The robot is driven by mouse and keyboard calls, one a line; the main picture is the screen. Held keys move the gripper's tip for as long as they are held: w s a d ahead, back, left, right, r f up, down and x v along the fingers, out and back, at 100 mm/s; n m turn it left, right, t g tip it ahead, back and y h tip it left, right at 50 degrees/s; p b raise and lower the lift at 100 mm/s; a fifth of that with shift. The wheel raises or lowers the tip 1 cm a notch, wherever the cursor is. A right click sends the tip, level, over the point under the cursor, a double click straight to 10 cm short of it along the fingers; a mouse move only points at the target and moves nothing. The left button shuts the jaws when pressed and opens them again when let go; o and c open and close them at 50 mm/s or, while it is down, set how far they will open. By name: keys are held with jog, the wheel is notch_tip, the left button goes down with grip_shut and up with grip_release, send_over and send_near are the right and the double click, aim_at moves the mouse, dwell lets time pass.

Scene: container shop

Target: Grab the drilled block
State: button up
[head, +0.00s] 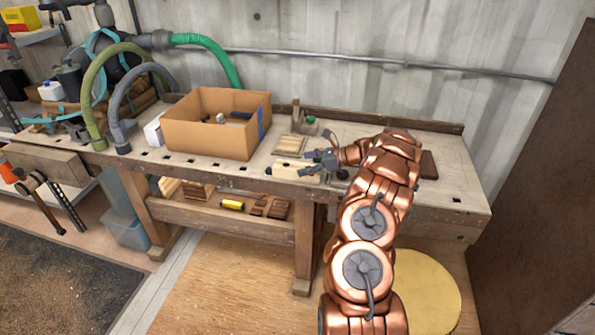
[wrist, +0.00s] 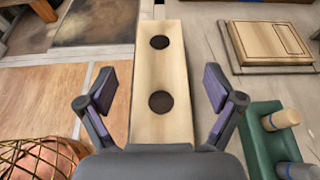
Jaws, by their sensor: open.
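The drilled block is a pale wooden block with two dark round holes in its top. In the wrist view the drilled block (wrist: 160,70) runs lengthwise up the middle, between my fingers. In the head view the drilled block (head: 293,173) lies near the front edge of the workbench. My gripper (wrist: 159,88) is open, with one finger on each side of the block and a visible gap on both sides. In the head view my gripper (head: 314,163) is over the block's right part and hides some of it. The block's near end is hidden by the gripper body.
The workbench (head: 450,190) has a cardboard box (head: 210,138) left of the block. A pale board (wrist: 270,42) lies to the right in the wrist view, with a green holder of wooden pegs (wrist: 262,140) nearer. A dark block (head: 429,165) lies right of my arm.

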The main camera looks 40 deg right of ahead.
aim_at(292, 165)
jog(key=x, duration=0.3)
jog(key=shift+w+p, duration=0.1)
jog(key=shift+p, duration=0.2)
jog(key=shift+c, duration=0.4)
jog(key=c, duration=1.4)
jog(key=shift+c, duration=0.2)
jog(key=shift+r+b, duration=0.65)
jog(key=shift+r, duration=1.2)
jog(key=shift+s+a, duration=0.45)
jog(key=s+a+r+b, duration=0.1)
jog(key=s+a+b, duration=0.2)
jog(key=s+a, duration=0.6)
jog(key=shift+s+a, duration=0.3)
jog(key=shift+a, duration=0.8)
